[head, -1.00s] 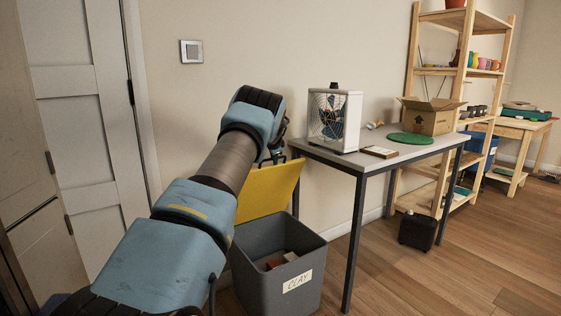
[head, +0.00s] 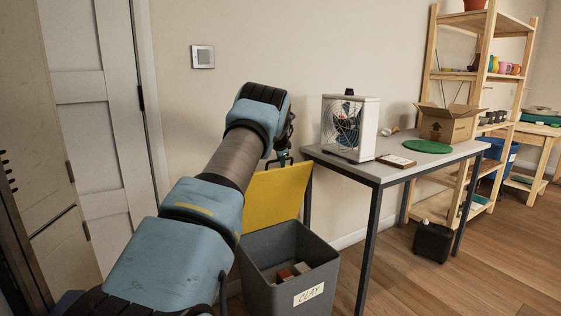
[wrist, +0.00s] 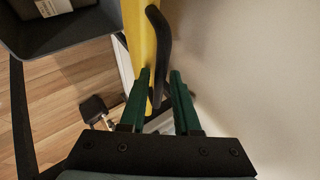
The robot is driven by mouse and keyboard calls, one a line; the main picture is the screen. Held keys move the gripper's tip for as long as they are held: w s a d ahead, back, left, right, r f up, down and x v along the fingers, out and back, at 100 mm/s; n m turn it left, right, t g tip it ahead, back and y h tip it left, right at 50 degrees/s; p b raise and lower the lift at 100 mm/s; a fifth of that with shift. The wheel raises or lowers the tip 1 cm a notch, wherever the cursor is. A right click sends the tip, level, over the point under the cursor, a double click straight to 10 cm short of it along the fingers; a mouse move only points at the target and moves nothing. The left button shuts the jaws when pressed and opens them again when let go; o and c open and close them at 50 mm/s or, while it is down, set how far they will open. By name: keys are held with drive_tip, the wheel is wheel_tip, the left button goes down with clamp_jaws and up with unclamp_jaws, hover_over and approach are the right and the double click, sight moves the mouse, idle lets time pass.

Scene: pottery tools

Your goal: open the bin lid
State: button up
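The grey bin (head: 262,292) with a CLAY label stands on the floor, left of the table. Its yellow lid (head: 275,195) is raised nearly upright at the back of the bin, and the opening is uncovered. In the wrist view the lid (wrist: 137,30) shows edge-on with its dark curved handle (wrist: 162,42) on the wall side. My gripper (wrist: 160,75) is at the handle's lower end, its green fingers apart on either side, with a gap visible beside the handle. In the head view my gripper (head: 284,159) is at the lid's upper edge, partly hidden by my arm.
The grey table (head: 345,165) right of the bin carries a white fan-like box (head: 367,125), a green disc (head: 428,146) and a cardboard box (head: 460,127). The wall is close behind the lid. Several blocks (head: 285,275) lie inside the bin.

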drive_tip(key=shift+o, duration=0.8)
drive_tip(key=shift+s, duration=0.1)
drive_tip(key=b+v, duration=0.1)
drive_tip(key=v, duration=0.9)
drive_tip(key=shift+s+r, duration=0.2)
drive_tip(key=shift+r, duration=0.1)
drive_tip(key=shift+s, duration=0.1)
